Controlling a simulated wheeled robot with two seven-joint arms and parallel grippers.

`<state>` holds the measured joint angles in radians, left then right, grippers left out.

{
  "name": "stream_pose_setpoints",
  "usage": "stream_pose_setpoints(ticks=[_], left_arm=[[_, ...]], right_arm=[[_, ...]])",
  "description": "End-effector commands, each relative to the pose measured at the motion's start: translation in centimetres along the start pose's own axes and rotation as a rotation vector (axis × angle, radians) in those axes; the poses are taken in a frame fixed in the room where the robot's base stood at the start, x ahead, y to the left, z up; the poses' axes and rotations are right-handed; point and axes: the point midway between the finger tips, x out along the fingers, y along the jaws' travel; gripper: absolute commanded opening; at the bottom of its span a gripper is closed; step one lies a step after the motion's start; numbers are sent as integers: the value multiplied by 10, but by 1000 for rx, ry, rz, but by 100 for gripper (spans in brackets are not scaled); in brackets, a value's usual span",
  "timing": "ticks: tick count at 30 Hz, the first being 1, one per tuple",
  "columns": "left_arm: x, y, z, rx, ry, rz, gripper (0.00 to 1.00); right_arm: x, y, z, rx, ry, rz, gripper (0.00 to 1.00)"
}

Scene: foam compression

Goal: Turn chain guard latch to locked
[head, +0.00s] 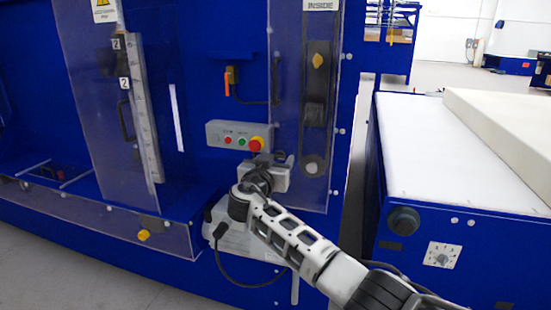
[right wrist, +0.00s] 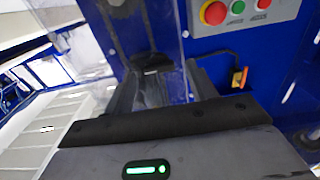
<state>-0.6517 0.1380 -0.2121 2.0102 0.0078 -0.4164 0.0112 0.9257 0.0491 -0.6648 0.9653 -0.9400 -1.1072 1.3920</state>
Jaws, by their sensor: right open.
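A clear chain guard panel (head: 288,125) covers a dark vertical slot with rollers on the blue machine, under a label ending in "INSIDE". A small yellow latch knob (head: 318,60) sits near its top; I cannot tell its exact turn position. Another yellow knob (head: 143,235) is on the low clear guard at left. My right gripper (head: 280,163) is open and empty, in front of the machine, below and left of the upper yellow knob. In the right wrist view its fingers (right wrist: 165,88) point toward the panel; no yellow knob shows there. My left gripper is not in view.
A control box (head: 236,136) with a red stop button (head: 256,144) is just above and left of my right gripper. An orange switch (head: 229,80) with a cable is higher. A white-topped table (head: 425,150) bearing a foam block (head: 505,130) stands at right.

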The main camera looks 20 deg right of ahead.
Motion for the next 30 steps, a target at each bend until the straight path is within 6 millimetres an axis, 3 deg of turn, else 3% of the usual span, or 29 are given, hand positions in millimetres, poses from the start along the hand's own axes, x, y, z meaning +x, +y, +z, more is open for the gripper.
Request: stream_pose_setpoints(ticks=[11, 16, 30], left_arm=[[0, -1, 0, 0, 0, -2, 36], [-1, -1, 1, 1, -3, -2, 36], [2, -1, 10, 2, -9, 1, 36]], right_arm=[[5, 0, 0, -1, 0, -1, 56], [5, 0, 0, -1, 0, 0, 11], [4, 0, 3, -89, -1, 0, 12]])
